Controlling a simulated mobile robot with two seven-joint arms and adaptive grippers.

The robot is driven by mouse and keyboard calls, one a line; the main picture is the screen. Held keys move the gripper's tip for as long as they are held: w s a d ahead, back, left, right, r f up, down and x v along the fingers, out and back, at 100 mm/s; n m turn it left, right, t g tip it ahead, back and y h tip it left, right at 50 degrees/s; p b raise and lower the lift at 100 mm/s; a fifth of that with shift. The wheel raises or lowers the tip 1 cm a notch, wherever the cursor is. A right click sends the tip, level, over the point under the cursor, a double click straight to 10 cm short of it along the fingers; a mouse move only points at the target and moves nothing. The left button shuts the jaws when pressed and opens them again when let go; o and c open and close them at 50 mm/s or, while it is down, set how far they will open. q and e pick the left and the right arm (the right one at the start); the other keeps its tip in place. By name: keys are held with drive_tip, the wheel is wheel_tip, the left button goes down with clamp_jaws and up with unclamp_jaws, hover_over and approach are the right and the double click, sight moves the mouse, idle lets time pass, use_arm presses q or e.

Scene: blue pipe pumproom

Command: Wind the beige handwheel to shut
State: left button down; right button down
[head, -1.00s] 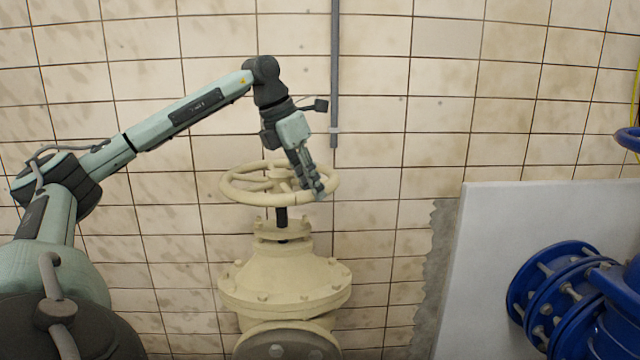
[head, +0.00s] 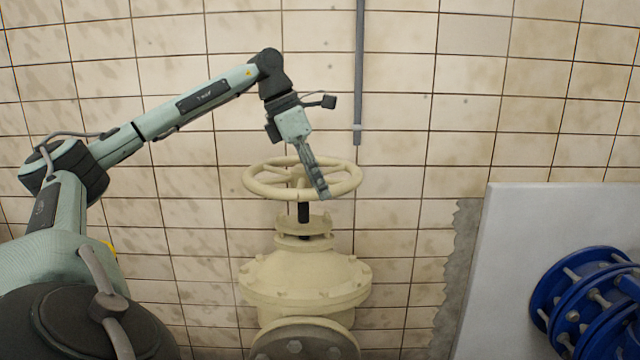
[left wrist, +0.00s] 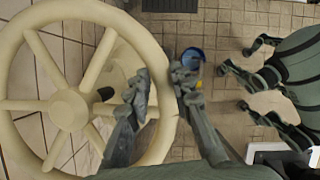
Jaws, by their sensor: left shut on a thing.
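The beige handwheel (head: 251,181) lies flat on top of a beige valve (head: 305,280), on a dark stem (head: 304,212). My left gripper (head: 321,190) reaches down from above to the near right part of the rim and is shut on it. In the left wrist view the spoked handwheel (left wrist: 68,108) fills the left side. The fingers of my left gripper (left wrist: 163,78) stand on either side of its rim there. The fingertips partly hide the rim. My right gripper cannot be made out in either view.
A tiled wall (head: 450,110) stands behind the valve, with a thin grey vertical pipe (head: 359,70) on it. A pale panel (head: 510,260) and blue flanged pipework (head: 590,300) are on the right. Open space lies between the valve and the panel.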

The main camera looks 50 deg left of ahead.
use_arm(q)
drive_tip(key=shift+s+f, duration=0.1)
drive_tip(key=shift+s, duration=0.05)
drive_tip(key=c, duration=1.3)
unclamp_jaws()
drive_tip(key=shift+s, duration=0.15)
drive_tip(key=shift+c, duration=0.2)
use_arm(e)
drive_tip(key=shift+a, duration=0.25)
drive_tip(key=shift+f, duration=0.1)
use_arm(q)
drive_tip(key=shift+a+r, duration=0.1)
drive_tip(key=shift+r, duration=0.1)
drive_tip(key=v, duration=0.6)
drive_tip(key=shift+r, duration=0.1)
drive_tip(key=shift+s+a+r, duration=0.15)
drive_tip(key=shift+r, duration=0.35)
use_arm(e)
drive_tip(key=shift+d, duration=0.1)
